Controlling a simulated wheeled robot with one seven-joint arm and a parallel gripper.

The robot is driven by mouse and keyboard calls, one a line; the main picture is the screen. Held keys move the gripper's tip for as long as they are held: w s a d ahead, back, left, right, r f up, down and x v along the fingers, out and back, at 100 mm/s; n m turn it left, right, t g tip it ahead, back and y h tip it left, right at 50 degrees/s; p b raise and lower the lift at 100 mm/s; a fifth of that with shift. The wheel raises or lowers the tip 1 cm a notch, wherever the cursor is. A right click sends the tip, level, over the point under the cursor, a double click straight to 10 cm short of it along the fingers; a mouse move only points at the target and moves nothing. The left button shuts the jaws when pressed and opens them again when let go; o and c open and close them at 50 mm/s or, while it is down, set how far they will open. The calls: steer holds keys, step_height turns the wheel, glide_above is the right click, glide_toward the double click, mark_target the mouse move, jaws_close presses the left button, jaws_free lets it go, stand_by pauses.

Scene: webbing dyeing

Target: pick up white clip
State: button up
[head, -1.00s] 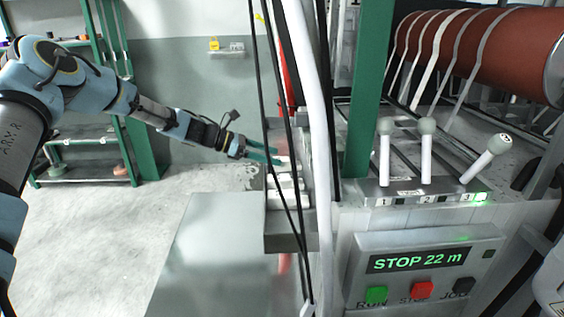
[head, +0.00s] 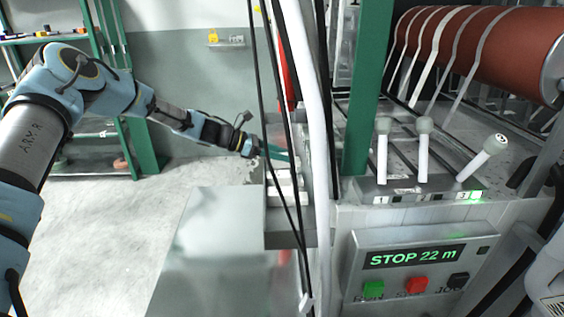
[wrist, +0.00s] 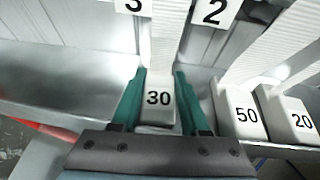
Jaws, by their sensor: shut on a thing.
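In the wrist view, my gripper (wrist: 159,102) has its two green fingers on either side of a white clip marked 30 (wrist: 158,104) and is shut on it. A white ribbed webbing band runs up from this clip. Two more white clips, marked 50 (wrist: 242,114) and 20 (wrist: 291,114), sit to its right in the grey metal tray. In the head view, my gripper (head: 282,154) reaches in at the far end of the tray (head: 285,240), partly hidden by dark cables. The pale clips there are too small to read.
Number plates 3 (wrist: 134,6) and 2 (wrist: 214,11) stand behind the clips. In the head view, dark cables and a white pipe (head: 308,110) stand close by the tray. A green post (head: 366,100), levers and the "STOP 22 m" panel (head: 412,256) are to the right.

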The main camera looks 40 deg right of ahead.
jaws_close()
steer(key=shift+w+r+b, duration=0.1)
steer(key=shift+r+b, duration=0.05)
steer(key=shift+b, duration=0.2)
